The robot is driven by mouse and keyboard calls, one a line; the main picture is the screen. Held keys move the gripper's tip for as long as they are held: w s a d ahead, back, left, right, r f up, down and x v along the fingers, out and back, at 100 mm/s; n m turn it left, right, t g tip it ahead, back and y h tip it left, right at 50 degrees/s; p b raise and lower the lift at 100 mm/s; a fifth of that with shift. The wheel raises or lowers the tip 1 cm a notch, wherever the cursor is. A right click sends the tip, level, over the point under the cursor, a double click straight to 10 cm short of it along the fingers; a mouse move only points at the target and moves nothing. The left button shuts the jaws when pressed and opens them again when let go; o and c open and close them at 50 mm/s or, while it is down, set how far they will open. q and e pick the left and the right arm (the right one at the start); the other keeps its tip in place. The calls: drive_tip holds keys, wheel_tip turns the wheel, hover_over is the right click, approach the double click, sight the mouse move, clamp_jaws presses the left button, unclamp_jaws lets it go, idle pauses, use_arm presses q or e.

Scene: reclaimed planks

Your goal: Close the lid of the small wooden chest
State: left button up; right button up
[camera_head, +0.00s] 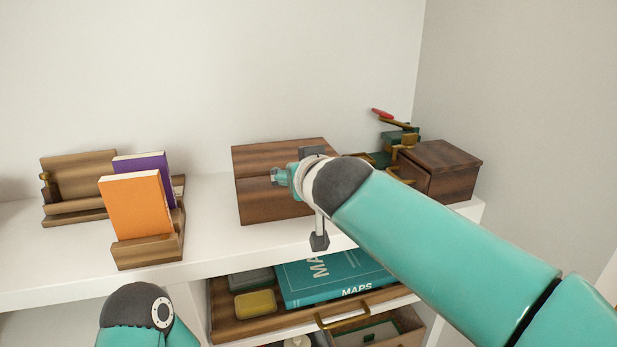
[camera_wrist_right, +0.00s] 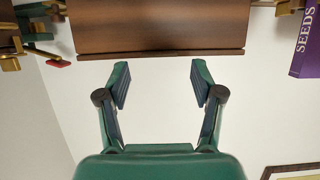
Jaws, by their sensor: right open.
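The small wooden chest (camera_head: 258,205) stands on the white shelf in the head view, a dark brown box left of my right arm. Its lid (camera_head: 262,155) shows as an upper brown panel above the front and seems raised, but its angle is hard to tell. A brown wooden panel of the chest (camera_wrist_right: 160,25) with a thin lip fills the top of the wrist view. My right gripper (camera_head: 282,176) is in front of the chest and hides part of it. In the wrist view its open fingers (camera_wrist_right: 160,72) are empty and seem apart from the panel's lip. My left gripper is out of view.
An orange book (camera_head: 138,207) and a purple book (camera_head: 150,166) stand in a wooden holder at left. A brown box (camera_head: 455,180) and brass-and-green items with a red handle (camera_head: 382,113) are at right. A teal book (camera_head: 330,280) lies below.

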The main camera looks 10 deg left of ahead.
drive_tip(key=v, duration=0.9)
drive_tip(key=shift+f, duration=0.15)
